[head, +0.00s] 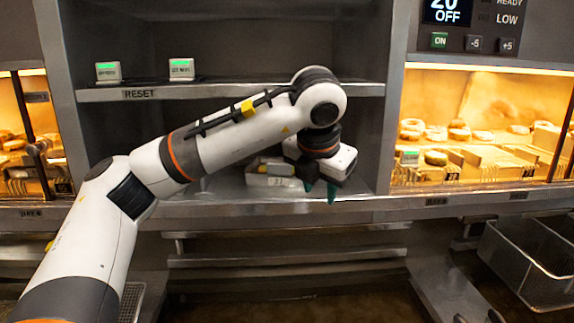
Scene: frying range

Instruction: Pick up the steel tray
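I cannot clearly pick out a separate steel tray in the head view. Bare metal ledges (290,260) run below the counter edge, and I cannot tell whether one of them is the tray. My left gripper (320,191) hangs at the front edge of the middle bay, pointing down. Its two teal fingertips are apart, with nothing visible between them. My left arm covers part of the bay. My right gripper is not in view.
A lit cabinet with doughnuts (472,134) is at right. A wire basket (530,262) is at lower right.

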